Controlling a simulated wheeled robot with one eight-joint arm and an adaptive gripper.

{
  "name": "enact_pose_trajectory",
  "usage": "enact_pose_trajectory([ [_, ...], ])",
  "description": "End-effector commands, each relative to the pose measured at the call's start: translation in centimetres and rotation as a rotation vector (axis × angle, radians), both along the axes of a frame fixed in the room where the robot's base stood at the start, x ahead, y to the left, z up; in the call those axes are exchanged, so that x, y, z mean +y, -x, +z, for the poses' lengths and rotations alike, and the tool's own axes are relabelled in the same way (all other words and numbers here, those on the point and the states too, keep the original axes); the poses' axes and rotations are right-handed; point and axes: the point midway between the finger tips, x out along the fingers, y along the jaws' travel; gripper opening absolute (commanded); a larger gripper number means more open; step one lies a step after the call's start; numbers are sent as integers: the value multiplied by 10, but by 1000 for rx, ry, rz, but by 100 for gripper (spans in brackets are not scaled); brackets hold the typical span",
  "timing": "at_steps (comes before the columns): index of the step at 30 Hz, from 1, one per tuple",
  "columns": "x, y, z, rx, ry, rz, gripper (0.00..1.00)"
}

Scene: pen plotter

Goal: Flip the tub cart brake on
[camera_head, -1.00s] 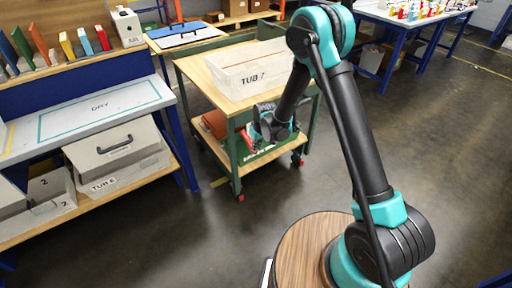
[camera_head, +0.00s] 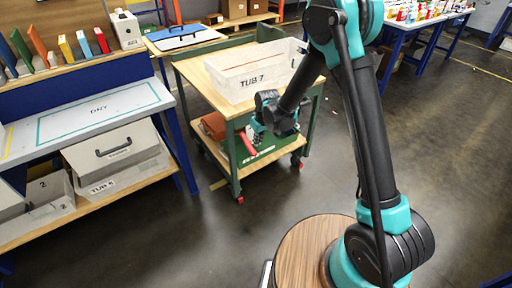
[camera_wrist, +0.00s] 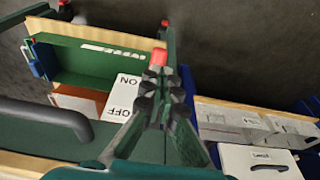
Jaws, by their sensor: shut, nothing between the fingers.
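The tub cart (camera_head: 213,72) is green with wooden shelves. A red brake handle (camera_head: 248,143) slants at its near side in the head view; its red tip (camera_wrist: 158,57) also shows in the wrist view, just past my fingertips. A white plate marked ON and OFF (camera_wrist: 122,97) lies left of the fingers, the ON end nearer the red tip. My gripper (camera_wrist: 164,88) is shut and empty, beside the plate. In the head view my gripper (camera_head: 259,124) is by the handle's upper end. The rest of the lever is hidden behind the fingers, and I cannot tell contact.
A clear tub marked TUB 7 (camera_head: 250,82) stands on the cart's top shelf. A dark push bar (camera_wrist: 45,115) crosses the left of the wrist view. A bench (camera_head: 100,108) with tubs below stands to the left. Open floor (camera_head: 225,230) lies before the cart.

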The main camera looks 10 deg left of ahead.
Motion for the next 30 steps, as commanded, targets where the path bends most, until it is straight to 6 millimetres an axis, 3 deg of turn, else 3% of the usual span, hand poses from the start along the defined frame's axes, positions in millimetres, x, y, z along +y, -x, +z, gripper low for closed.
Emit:
enact_pose_trajectory([
  [3, -4, 3, 20, 0, 0, 0, 0],
  [10, -8, 7, 41, -1, -1, 0, 0],
  [30, -13, 7, 49, -2, -1, -7, 0],
])
